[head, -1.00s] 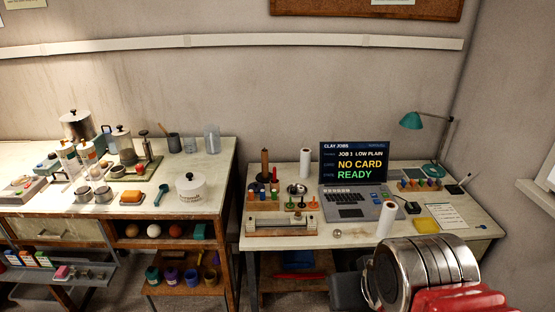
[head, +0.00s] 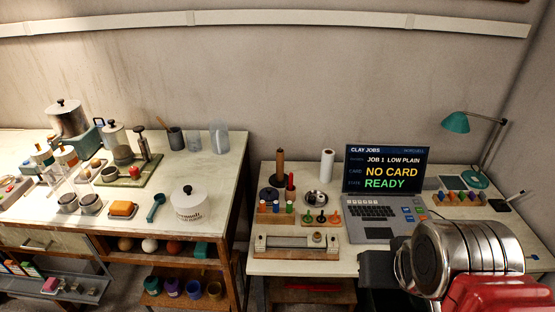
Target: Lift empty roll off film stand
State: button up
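A low wooden stand with a pale horizontal bar (head: 290,240) lies at the front of the right desk. It looks like the film stand, and a small round piece (head: 317,238) shows near its right end. Whether that bar is an empty roll I cannot tell. A brown upright cylinder (head: 280,165) and a white upright roll (head: 327,166) stand behind it. My silver and red arm covers the lower right of the head view. A dark block shows at its left side, but no gripper fingers are visible, so my gripper is out of view.
The laptop (head: 387,168) reads "NO CARD" and "READY". Small coloured pegs (head: 290,207) and a bowl (head: 318,198) stand behind the stand. A teal lamp (head: 456,122) is at the back right.

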aim_at(280, 156)
jog(key=u, duration=0.35)
jog(key=i, duration=0.8)
jog(key=u, duration=0.45)
